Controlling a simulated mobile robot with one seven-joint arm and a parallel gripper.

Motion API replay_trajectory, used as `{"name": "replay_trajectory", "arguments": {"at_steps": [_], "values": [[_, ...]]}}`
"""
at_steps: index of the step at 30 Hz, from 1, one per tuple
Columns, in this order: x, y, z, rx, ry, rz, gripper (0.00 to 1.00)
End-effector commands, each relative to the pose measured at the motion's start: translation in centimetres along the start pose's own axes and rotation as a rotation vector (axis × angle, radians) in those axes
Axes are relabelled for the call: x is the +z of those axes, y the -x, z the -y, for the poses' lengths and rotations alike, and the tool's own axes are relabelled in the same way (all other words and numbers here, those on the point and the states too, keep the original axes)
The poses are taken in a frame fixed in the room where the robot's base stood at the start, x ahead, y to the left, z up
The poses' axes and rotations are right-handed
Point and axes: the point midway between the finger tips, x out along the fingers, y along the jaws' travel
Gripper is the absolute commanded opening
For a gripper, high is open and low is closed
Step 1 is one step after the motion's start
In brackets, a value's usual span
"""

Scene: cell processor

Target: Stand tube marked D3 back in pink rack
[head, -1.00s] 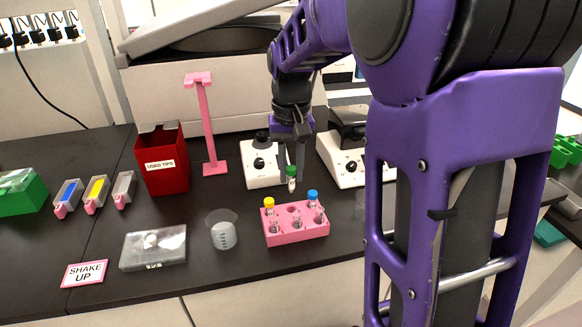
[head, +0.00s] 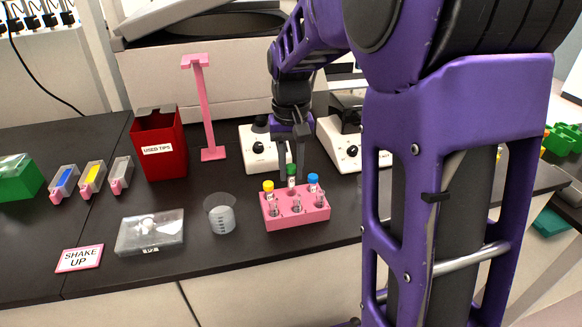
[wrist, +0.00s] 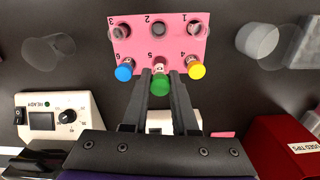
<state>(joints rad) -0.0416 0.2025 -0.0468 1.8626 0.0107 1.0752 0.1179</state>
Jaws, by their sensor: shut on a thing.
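My gripper (head: 290,163) is shut on a green-capped tube (head: 292,184), which it holds upright at the middle of the back row of the pink rack (head: 297,221). The tube's lower part meets the rack's top there; how deep it sits cannot be told. In the wrist view the green cap (wrist: 161,65) is between the fingers (wrist: 160,84), beside number 5 on the rack (wrist: 179,48). A yellow-capped tube (head: 268,186) and a blue-capped tube (head: 313,181) stand on either side. Clear tubes stand in the front row. I cannot read any tube's mark.
A clear beaker (head: 221,218) stands left of the rack, with a clear-lidded box (head: 151,232) beyond it. Behind are a red used-tips bin (head: 160,150), a pink stand (head: 206,110) and two white devices (head: 262,150). The bench in front of the rack is clear.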

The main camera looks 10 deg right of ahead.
Motion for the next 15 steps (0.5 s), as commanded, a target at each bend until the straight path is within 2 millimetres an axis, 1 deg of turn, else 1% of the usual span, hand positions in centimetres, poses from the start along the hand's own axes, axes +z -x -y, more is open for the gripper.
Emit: {"name": "replay_trajectory", "arguments": {"at_steps": [15], "values": [[0.0, -1.4, 0.0, 0.000, 0.000, 0.001, 0.00]]}}
